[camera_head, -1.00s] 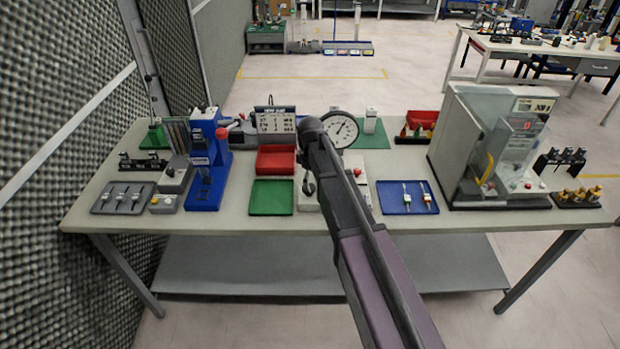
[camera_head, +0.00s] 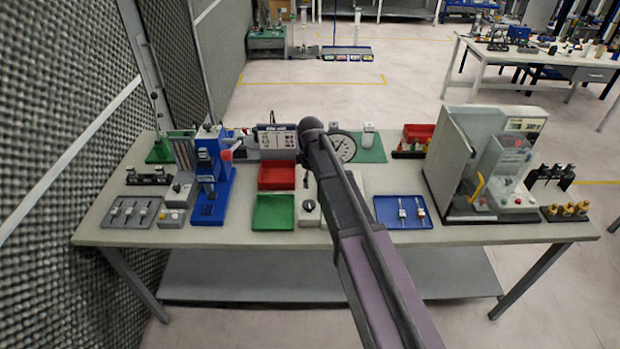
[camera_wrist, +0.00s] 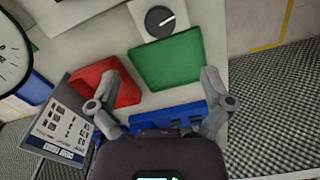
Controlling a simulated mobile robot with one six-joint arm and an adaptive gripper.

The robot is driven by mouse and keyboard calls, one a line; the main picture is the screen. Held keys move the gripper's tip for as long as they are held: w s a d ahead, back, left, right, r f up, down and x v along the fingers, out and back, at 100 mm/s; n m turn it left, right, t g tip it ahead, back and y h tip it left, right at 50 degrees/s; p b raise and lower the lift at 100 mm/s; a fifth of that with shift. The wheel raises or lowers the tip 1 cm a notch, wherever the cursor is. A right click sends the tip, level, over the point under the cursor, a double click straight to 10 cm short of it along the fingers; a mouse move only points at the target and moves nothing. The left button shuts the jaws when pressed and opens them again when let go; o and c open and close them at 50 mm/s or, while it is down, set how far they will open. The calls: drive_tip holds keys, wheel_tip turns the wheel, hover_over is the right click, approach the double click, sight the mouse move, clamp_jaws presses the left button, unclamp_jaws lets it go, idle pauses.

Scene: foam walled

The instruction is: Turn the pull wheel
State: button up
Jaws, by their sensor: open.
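No part is plainly marked as the pull wheel. A blue bench device (camera_head: 212,182) with a red round knob (camera_head: 225,155) stands at the left of the table. A black dial knob (camera_head: 309,205) with a white mark sits on a white base beside my arm; it also shows at the top of the wrist view (camera_wrist: 160,20). My gripper (camera_wrist: 161,82) is open and empty in the wrist view. Its fingers are spread above the table, with blue parts (camera_wrist: 165,116) in view between them. My arm hides the gripper in the head view.
A green tray (camera_head: 273,212), a red tray (camera_head: 276,176) and a blue tray (camera_head: 402,213) lie on the table. A round gauge (camera_head: 342,147) stands behind my arm. A large grey machine (camera_head: 470,160) stands right. A foam wall (camera_head: 60,130) is close on the left.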

drive_tip(key=s+d+f+m+b, duration=0.6)
drive_tip(key=s+d+m+b, duration=0.1)
drive_tip(key=s, duration=0.4)
drive_tip(key=s+d+f+m+b, duration=0.7)
drive_tip(key=s+d, duration=0.2)
drive_tip(key=s, duration=0.2)
drive_tip(key=shift+s+d+f, duration=0.2)
drive_tip(key=shift+s+d, duration=0.1)
idle(1.5)
wheel_tip(320, 180, up, 15)
drive_tip(key=n+p, duration=0.4)
drive_tip(key=p, duration=1.1)
hover_over(309, 203)
drive_tip(key=shift+f, duration=0.25)
drive_tip(key=shift+f+b, duration=0.1)
drive_tip(key=shift+b, duration=0.2)
wheel_tip(309, 203, down, 14)
drive_tip(key=b, duration=1.3)
drive_tip(key=shift+r, duration=0.2)
